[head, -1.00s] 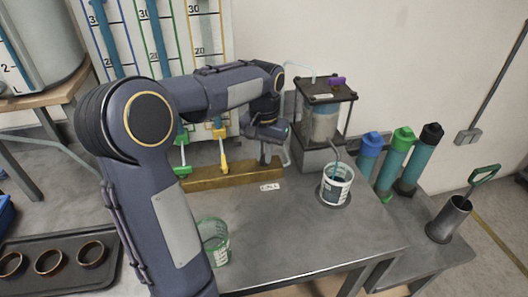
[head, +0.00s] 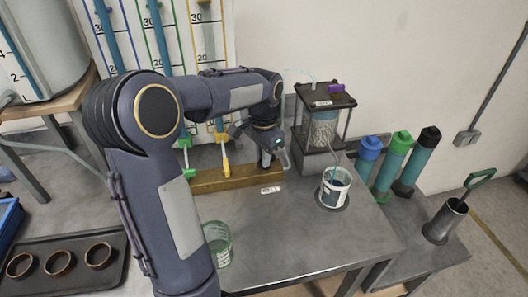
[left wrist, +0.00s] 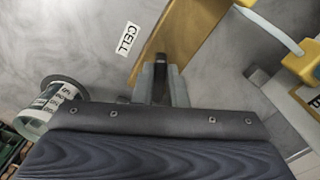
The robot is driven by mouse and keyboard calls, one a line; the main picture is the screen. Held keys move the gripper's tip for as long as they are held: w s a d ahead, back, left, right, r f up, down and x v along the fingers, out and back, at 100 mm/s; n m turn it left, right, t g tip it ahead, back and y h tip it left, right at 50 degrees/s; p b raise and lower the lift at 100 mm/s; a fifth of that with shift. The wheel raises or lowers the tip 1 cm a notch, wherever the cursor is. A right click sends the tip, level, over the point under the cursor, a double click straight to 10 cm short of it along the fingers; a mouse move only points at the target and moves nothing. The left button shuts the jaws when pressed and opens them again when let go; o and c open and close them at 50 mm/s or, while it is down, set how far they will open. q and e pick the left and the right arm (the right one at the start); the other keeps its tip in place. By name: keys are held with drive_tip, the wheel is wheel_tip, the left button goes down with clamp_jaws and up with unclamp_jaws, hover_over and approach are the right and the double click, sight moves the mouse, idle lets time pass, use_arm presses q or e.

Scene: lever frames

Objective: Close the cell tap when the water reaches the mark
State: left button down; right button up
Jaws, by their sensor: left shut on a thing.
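My left gripper (head: 280,158) is at the tap on the right end of the brass bar (head: 225,178), behind the CELL label (head: 271,190). In the left wrist view the two grey fingers (left wrist: 160,82) are shut on the dark tap lever (left wrist: 159,66). The tap's body is largely hidden by my gripper in the head view. The clear cell (head: 322,130) stands in a dark frame to the right. A tube runs down into a white-marked beaker (head: 335,186); its water level against the mark is too small to tell. My right gripper is not in view.
Green (head: 187,160) and yellow (head: 222,150) taps stand left on the bar. An empty-looking green-tinted beaker (head: 218,243) is near my arm. Capped cylinders (head: 395,165) stand at the right. A tray of rings (head: 60,262) lies at the left.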

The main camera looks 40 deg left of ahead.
use_arm(q)
drive_tip(key=m+p, duration=0.1)
drive_tip(key=m, duration=0.4)
drive_tip(key=shift+w+a+p, duration=0.15)
drive_tip(key=shift+a+p, duration=0.05)
drive_tip(key=shift+p, duration=0.15)
idle(0.4)
drive_tip(key=c, duration=1.5)
unclamp_jaws()
drive_tip(key=shift+o, duration=0.2)
wheel_tip(320, 180, up, 8)
drive_tip(key=shift+f, duration=0.1)
